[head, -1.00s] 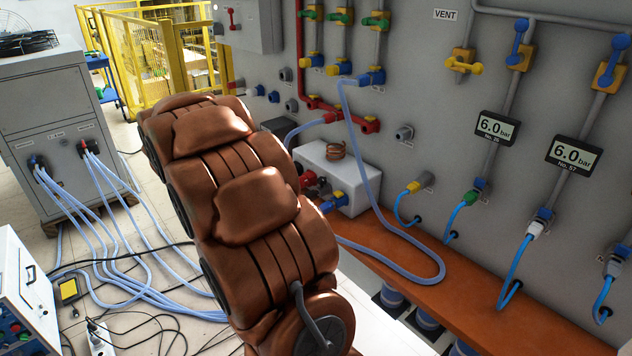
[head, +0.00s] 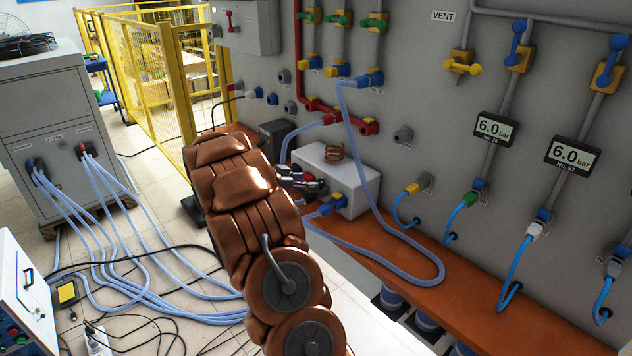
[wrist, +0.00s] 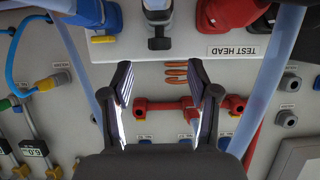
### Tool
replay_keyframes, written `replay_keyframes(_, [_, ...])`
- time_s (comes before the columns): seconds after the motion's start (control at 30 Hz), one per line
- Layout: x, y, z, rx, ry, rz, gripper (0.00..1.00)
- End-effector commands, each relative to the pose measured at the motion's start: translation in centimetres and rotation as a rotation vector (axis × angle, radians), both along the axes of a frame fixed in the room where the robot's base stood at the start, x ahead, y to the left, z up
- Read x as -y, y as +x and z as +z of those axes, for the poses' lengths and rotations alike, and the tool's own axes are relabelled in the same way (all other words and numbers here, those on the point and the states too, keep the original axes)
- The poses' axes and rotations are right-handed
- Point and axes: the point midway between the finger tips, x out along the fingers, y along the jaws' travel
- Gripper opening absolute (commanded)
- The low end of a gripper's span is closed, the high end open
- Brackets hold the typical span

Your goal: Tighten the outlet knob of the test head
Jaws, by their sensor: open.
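The test head is a white box (head: 355,182) with a copper coil (head: 334,152) on top, standing on the orange bench by the grey wall. In the wrist view its front appears upside down. A blue fitting (wrist: 93,14) is at the left, a grey and dark knob (wrist: 158,18) in the middle and a red fitting (wrist: 238,12) at the right. Which one is the outlet knob, I cannot tell. My gripper (wrist: 160,64) is open and empty, its fingertips below the middle knob in that view. In the head view my gripper (head: 300,183) partly covers the fittings.
A blue hose (head: 425,262) loops over the orange bench (head: 470,280) beside the test head. A red pipe (wrist: 165,106) and wall valves stand behind. A dark box (head: 277,136) is left of the test head. Cables and hoses cover the floor at left.

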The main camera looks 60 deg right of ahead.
Motion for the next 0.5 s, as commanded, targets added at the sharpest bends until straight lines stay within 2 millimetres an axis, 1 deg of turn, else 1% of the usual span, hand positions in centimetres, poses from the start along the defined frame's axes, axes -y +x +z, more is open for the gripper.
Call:
replay_keyframes(0.03, [0.7,-0.3,-0.1,0.000,-0.001,-0.003,0.60])
replay_keyframes(0.2, [2.4,-0.8,-0.8,0.000,-0.002,-0.004,0.60])
replay_keyframes(0.5, [4.3,-1.2,-1.8,-0.002,0.001,0.000,0.60])
